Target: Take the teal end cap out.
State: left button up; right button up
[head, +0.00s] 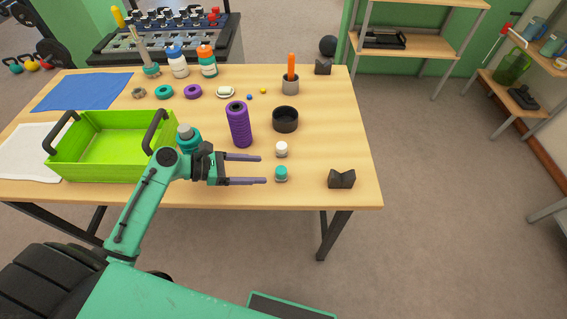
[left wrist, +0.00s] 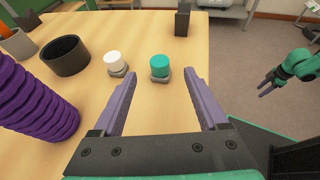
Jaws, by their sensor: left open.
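The teal end cap (head: 281,171) is a short cylinder sitting upright on a small grey base near the table's front edge. In the left wrist view the teal cap (left wrist: 160,65) stands just beyond the fingertips, centred between them. My left gripper (head: 263,170) is open and empty, its two fingers pointing right toward the cap with a small gap left. My right gripper (left wrist: 266,86) shows small at the right of the left wrist view, away from the table; its finger opening is too small to judge.
A white cap (head: 281,149) on a similar base stands just behind the teal one. A purple ribbed roller (head: 239,125), a black ring-shaped cup (head: 285,119) and a black V-block (head: 341,179) stand nearby. The green crate (head: 95,166) at left looks empty.

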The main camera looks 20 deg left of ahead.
aim_at(290, 176)
pick_arm(q)
jog(key=x, duration=0.5)
jog(key=shift+s+d, duration=0.1)
jog(key=shift+d, duration=0.4)
jog(key=x, duration=0.3)
jog(key=p+x, duration=0.1)
jog(key=x, duration=0.1)
jog(key=shift+w+a+f, duration=0.2)
jog(key=shift+w, duration=0.25)
jog(key=shift+w+d+f, duration=0.1)
jog(key=shift+d, duration=0.1)
grip_shut()
pick_arm(e)
jog(key=shift+s+a+r, duration=0.15)
jog(key=shift+s+r, duration=0.2)
jog(key=shift+s, duration=0.2)
jog(key=shift+s+a+r, duration=0.1)
jog(key=shift+s+r, duration=0.2)
jog(key=shift+s, duration=0.2)
